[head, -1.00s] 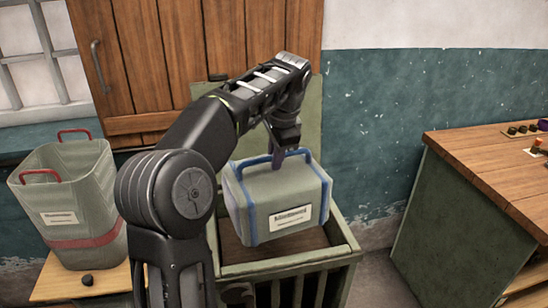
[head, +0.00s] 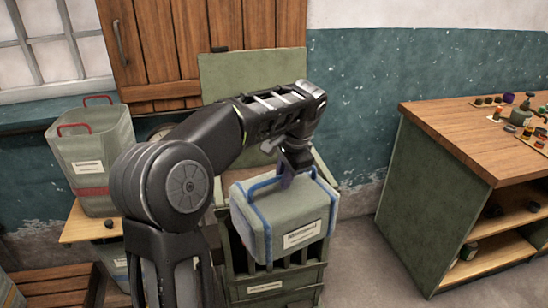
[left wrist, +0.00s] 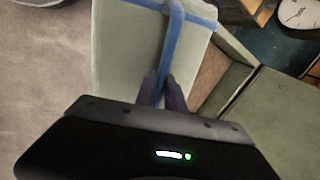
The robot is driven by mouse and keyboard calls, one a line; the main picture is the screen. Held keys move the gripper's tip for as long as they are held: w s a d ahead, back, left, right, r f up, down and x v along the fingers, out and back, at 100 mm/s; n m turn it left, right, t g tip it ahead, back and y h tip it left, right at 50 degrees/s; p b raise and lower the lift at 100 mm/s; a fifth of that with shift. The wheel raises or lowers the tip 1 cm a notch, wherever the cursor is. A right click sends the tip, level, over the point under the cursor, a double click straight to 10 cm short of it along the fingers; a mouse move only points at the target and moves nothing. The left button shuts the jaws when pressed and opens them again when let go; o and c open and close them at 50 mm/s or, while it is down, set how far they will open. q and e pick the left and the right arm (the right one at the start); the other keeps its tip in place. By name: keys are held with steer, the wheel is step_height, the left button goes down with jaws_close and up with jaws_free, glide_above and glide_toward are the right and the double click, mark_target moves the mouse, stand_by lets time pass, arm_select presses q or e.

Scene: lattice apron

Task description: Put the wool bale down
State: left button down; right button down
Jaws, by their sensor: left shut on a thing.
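The wool bale (head: 285,218) is a grey-green block with blue straps, a blue top handle and a white label. My left gripper (head: 293,172) is shut on its handle from above. The bale hangs in front of the green slatted crate (head: 232,262) and hides much of it. In the left wrist view, my left gripper (left wrist: 163,88) closes around the blue handle, with the bale (left wrist: 118,50) below it. My right gripper is not in view.
A grey bin with red handles (head: 95,150) stands on a wooden shelf (head: 85,232) at left. A wooden-topped workbench (head: 450,125) with small items is at right. Bare floor (head: 370,265) lies between crate and workbench.

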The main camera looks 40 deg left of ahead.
arm_select(q)
steer(key=s+d+f+n, duration=0.2)
steer(key=d+f, duration=0.8)
steer(key=f, duration=0.3)
steer(key=s+d+f+n+g, duration=0.1)
steer(key=s+d+f+n, duration=0.1)
steer(key=d+f, duration=0.8)
step_height(320, 180, down, 5)
steer(key=shift+d+r+n, duration=0.2)
steer(key=shift+d+n, duration=0.1)
steer(key=shift+s, duration=0.1)
